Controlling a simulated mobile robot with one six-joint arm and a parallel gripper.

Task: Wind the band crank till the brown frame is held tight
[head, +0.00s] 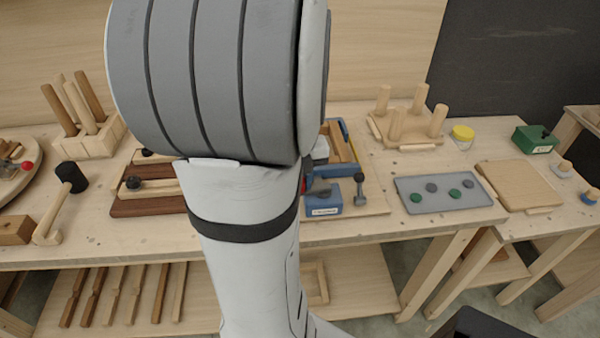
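A blue box with a white label (322,203), which looks like the band clamp, sits on a light board on the bench in the head view. A dark upright handle with a round knob (360,188), likely the crank, stands at its right side. Behind the box is a wooden frame (342,148) with blue parts along its edge; its left part is hidden by my arm. I cannot see the band clearly or tell how tight it is. My gripper is mostly or wholly behind my arm, near the box; its fingers cannot be made out.
Right of the clamp are a grey tray with green and grey discs (420,205), an upturned stool form (408,120), a yellow-lidded jar (462,135) and a green box (535,138).

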